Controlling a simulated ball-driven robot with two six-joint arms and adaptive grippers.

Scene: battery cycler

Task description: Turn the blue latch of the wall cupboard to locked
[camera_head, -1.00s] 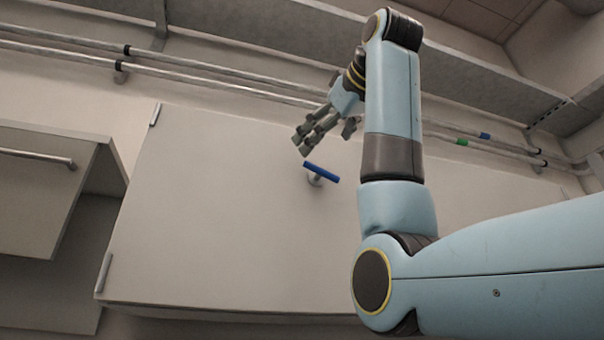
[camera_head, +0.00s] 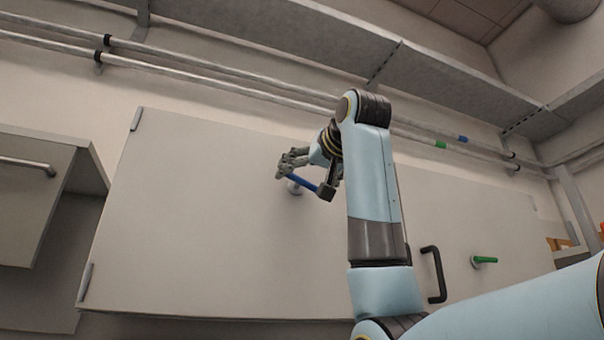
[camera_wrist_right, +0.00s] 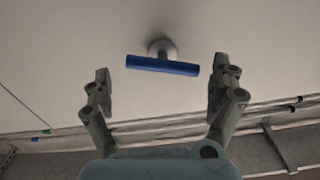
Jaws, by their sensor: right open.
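The wall cupboard (camera_head: 200,220) has a pale door with a blue latch (camera_head: 301,183) on a round grey mount. In the head view the latch bar slants, its right end lower. My right gripper (camera_head: 303,185) is at the latch, with fingers near both ends of the bar. In the right wrist view the blue latch (camera_wrist_right: 162,65) lies between and just beyond the two open fingers of the gripper (camera_wrist_right: 161,88), with gaps at both sides. Whether a finger touches it I cannot tell. My left gripper is not in view.
A green latch (camera_head: 484,260) and a dark handle (camera_head: 434,274) are on the right. Pipes (camera_head: 220,73) run along the wall above the cupboard, under a grey shelf (camera_head: 300,40).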

